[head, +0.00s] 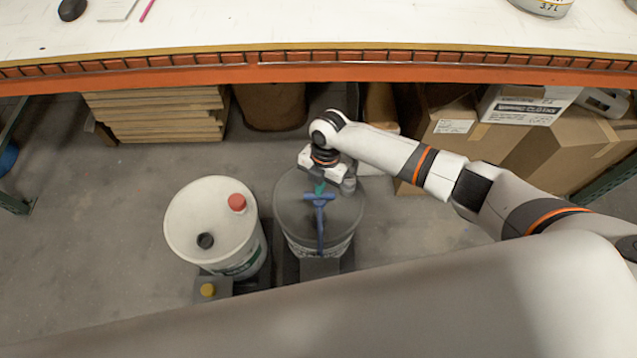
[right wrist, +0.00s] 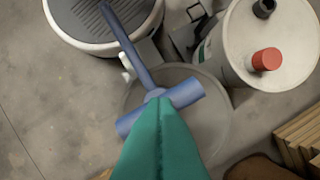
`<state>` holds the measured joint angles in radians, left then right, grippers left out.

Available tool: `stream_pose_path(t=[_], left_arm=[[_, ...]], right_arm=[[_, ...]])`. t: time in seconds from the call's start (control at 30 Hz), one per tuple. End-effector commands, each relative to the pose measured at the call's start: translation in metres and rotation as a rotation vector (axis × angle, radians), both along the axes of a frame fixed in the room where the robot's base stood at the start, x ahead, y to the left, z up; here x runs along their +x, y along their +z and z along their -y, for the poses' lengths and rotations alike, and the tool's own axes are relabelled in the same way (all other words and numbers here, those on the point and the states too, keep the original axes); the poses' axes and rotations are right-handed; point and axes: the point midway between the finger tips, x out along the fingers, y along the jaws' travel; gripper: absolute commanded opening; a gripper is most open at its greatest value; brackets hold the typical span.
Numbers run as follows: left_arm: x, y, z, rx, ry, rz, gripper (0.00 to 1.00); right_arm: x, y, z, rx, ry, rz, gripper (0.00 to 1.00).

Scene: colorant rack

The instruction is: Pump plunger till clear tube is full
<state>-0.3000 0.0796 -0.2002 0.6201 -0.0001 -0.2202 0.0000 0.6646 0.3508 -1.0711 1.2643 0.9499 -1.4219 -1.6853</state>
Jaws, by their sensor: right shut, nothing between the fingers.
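A blue T-shaped plunger handle (head: 319,197) shows over a grey-topped bucket (head: 292,215). Its blue shaft runs toward the picture's lower edge. In the right wrist view the blue crossbar (right wrist: 186,94) lies just beyond my fingertips, and its shaft runs up and left. My right gripper (head: 320,188) is shut and empty, right at the crossbar; its teal fingers (right wrist: 160,150) are together and cover part of the bar. I cannot tell whether they touch it. I cannot make out a clear tube. My left gripper is not in view.
A white bucket (head: 195,220) with a red cap (head: 237,202) and a dark cap stands left of the grey-topped one. An orange-edged shelf (head: 400,65), cardboard boxes (head: 560,150) and stacked boards (head: 155,115) are behind.

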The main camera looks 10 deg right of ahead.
Motion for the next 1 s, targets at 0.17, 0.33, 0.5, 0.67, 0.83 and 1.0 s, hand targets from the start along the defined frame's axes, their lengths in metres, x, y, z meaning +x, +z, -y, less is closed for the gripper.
stream_pose_path(t=[0.17, 0.33, 0.5, 0.67, 0.83, 1.0], left_arm=[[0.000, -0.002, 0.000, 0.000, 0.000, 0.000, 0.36], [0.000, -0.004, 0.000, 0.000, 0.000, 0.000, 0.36], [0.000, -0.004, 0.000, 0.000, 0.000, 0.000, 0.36], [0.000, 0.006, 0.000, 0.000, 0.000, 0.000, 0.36], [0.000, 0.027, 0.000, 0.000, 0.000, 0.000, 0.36], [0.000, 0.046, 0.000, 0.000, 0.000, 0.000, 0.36]], right_arm=[[-0.001, -0.004, 0.000, -0.002, 0.001, -0.003, 0.00], [-0.001, -0.006, 0.000, -0.002, 0.001, -0.003, 0.00], [-0.001, -0.006, 0.000, -0.002, 0.001, -0.003, 0.00], [-0.001, 0.004, 0.000, -0.002, 0.001, -0.003, 0.00], [-0.001, 0.026, 0.000, -0.002, 0.001, -0.003, 0.00], [-0.001, 0.047, 0.000, -0.001, 0.000, -0.002, 0.00]])
